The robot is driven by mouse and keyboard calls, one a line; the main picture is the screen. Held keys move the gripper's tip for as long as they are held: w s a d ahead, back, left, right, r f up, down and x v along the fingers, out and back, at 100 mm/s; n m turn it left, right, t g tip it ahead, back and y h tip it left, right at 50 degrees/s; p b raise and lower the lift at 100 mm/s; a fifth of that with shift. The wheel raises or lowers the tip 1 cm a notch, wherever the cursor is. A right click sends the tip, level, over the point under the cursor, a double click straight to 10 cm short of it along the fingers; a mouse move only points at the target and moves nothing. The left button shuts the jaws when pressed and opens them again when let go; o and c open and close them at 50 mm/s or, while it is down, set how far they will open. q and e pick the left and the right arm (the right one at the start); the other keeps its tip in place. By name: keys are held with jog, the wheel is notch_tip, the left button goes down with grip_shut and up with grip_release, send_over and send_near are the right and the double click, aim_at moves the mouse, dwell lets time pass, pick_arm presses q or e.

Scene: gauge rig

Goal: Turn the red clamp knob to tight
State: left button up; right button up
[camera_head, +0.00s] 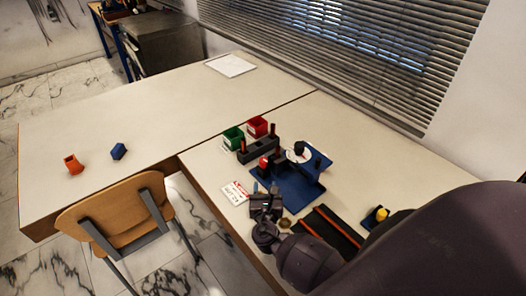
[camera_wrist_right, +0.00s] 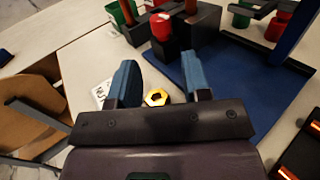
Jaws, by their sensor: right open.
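In the right wrist view the red knob (camera_wrist_right: 161,26) sits on a dark post, beyond the fingertips. My right gripper (camera_head: 265,188) is at the near left edge of the plate, apart from the knob. Its two blue fingers (camera_wrist_right: 159,62) are spread, with nothing held between them. The knob's pointer and any tight mark cannot be made out. My left gripper is not in view.
A brass hex nut (camera_wrist_right: 155,97) lies on the table, seen between the fingers. A printed card (camera_head: 235,192) lies left of the gripper. A green bin (camera_head: 233,138) and red bin (camera_head: 257,127) stand behind a dark block with red posts. A dark tray (camera_head: 328,232) lies right.

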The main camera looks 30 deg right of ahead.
aim_at(263, 163)
jog(key=shift+w+d+r, duration=0.1)
jog(key=shift+w+d, duration=0.25)
jog(key=shift+w, duration=0.3)
jog(key=x, duration=0.9)
jog(key=shift+w+d, duration=0.2)
jog(key=shift+w, duration=0.15)
jog(key=c, duration=0.6)
jog(key=shift+m+g+h+b, duration=0.35)
jog(key=shift+m+g+h, duration=0.5)
jog(key=shift+h, duration=0.25)
jog(key=shift+c, duration=0.2)
jog(key=o, duration=0.6)
jog(key=shift+o, duration=0.2)
jog(key=shift+a, duration=0.1)
